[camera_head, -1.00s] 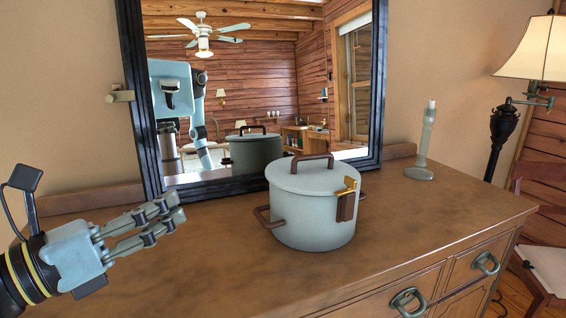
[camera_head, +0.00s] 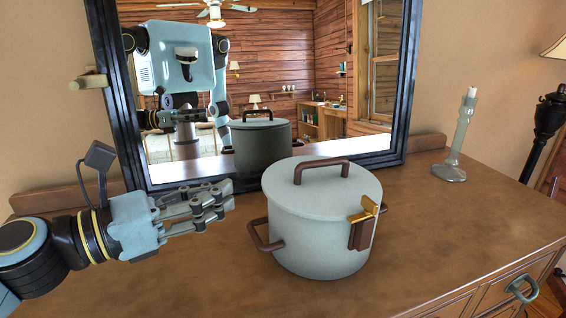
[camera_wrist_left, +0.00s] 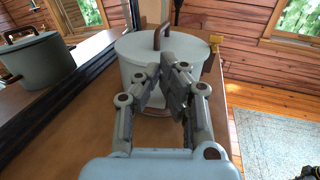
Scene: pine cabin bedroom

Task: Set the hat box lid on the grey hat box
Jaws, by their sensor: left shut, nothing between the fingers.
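The grey hat box (camera_head: 315,242) stands upright on the dresser, with brown side handles and a brass and brown clasp at its front right. The hat box lid (camera_head: 310,190), pale grey with a brown arched handle, lies on top of the box and looks level, with no clear gap at the rim. My left gripper (camera_head: 226,195) is shut and empty, left of the box and apart from it. In the left wrist view the lid (camera_wrist_left: 203,48) shows beyond the fingers, which hide part of the box. My right gripper is not in view.
The dresser top (camera_head: 430,225) is clear at front and right. A framed mirror (camera_head: 397,100) stands close behind the box and reflects it and me. A candle holder (camera_head: 452,155) stands at the back right, with a lamp (camera_head: 545,125) beyond.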

